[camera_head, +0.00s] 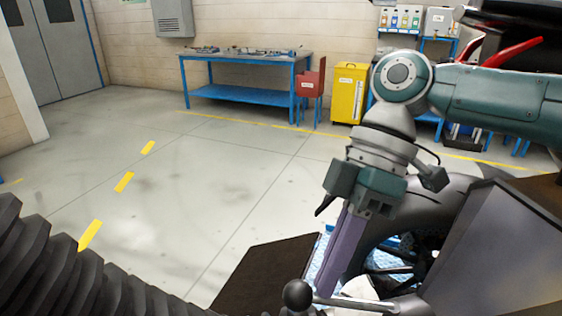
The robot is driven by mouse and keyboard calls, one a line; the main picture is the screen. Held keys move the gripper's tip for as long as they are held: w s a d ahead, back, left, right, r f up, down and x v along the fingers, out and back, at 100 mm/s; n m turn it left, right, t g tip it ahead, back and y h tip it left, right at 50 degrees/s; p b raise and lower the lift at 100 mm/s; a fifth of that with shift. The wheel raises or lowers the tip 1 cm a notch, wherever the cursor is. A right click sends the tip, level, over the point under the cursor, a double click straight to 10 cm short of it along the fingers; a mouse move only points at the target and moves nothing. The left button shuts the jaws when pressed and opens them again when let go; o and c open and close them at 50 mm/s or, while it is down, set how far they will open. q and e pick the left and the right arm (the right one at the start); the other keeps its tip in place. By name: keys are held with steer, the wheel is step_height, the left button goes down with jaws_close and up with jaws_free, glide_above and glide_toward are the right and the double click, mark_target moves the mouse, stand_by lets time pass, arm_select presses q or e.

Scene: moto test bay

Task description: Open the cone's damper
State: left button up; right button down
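A dark lever with a round ball knob (297,294) and a thin rod shows at the bottom edge. It may be the damper's lever, but its mount is out of view. I cannot clearly make out the cone or whether its damper is open. A ribbed black hose (60,265) fills the lower left. My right gripper (350,212) points down above and right of the knob, apart from it. A purple bar (343,248) runs down below the gripper; I cannot tell if it is held. The fingertips are not clear. My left gripper is not in view.
A motorcycle wheel (400,262) and a dark angled panel (500,250) stand close at the right. A dark flat panel (262,272) lies left of the knob. A blue workbench (245,92) and a yellow cabinet (348,95) stand at the back. The middle floor is clear.

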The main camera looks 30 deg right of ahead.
steer(key=shift+s+a+n+g, duration=0.3)
steer(key=shift+n+g, duration=0.1)
steer(key=shift+n, duration=0.3)
steer(key=shift+s+a, duration=0.2)
steer(key=shift+s, duration=0.1)
steer(key=shift+s+a+p, duration=0.1)
steer(key=shift+p, duration=0.2)
